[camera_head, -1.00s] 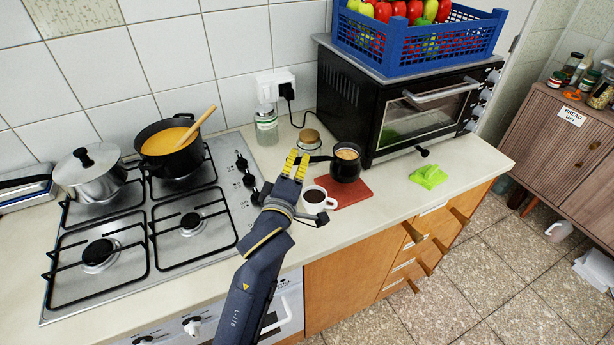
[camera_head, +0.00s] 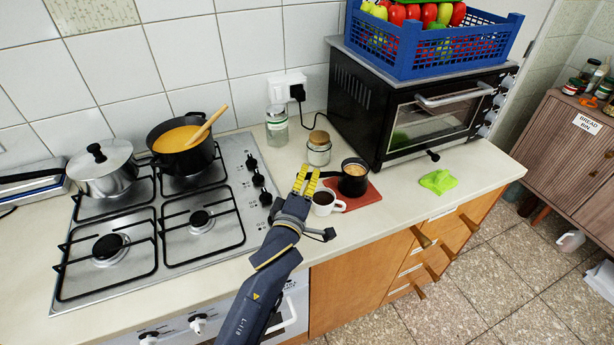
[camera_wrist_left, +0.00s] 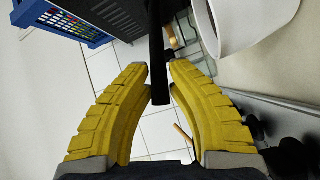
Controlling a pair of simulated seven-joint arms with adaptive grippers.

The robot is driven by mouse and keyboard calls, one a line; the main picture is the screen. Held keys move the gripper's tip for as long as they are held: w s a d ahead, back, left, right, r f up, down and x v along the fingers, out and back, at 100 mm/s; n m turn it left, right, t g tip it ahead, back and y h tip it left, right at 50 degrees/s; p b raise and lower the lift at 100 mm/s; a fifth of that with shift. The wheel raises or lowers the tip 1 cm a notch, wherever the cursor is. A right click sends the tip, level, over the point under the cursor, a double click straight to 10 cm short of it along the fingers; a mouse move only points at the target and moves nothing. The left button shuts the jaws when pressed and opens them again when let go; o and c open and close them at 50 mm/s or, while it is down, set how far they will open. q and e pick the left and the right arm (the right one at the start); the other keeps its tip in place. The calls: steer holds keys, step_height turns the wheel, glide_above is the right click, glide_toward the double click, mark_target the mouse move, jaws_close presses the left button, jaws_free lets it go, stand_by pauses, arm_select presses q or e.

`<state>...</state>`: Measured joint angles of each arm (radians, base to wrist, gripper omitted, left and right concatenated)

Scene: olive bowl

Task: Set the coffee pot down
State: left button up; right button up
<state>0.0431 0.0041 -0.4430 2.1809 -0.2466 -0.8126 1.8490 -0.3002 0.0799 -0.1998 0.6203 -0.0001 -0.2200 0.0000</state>
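The coffee pot (camera_head: 354,180) is black with light brown coffee in it. It is upright over the red mat (camera_head: 370,195), with its base at or very near the mat. Its dark handle points left to my left gripper (camera_head: 309,179). In the left wrist view the handle (camera_wrist_left: 159,75) lies between the yellow fingertips of the left gripper (camera_wrist_left: 159,66), which close on its sides. My right gripper is not in view.
A white mug (camera_head: 326,203) of dark coffee stands close beside the fingers, partly on the mat. A lidded jar (camera_head: 319,152) stands behind. The black oven (camera_head: 420,115) is behind right, the hob (camera_head: 150,240) left. A green cloth (camera_head: 438,182) lies right, with clear counter around it.

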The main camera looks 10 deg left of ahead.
arm_select(q)
steer(key=o, duration=0.3)
steer(key=shift+o, duration=0.2)
steer(key=shift+r, duration=0.2)
steer(key=shift+s+f, duration=0.1)
steer(key=shift+s, duration=0.3)
steer(key=s+a, duration=0.2)
steer(key=s, duration=0.9)
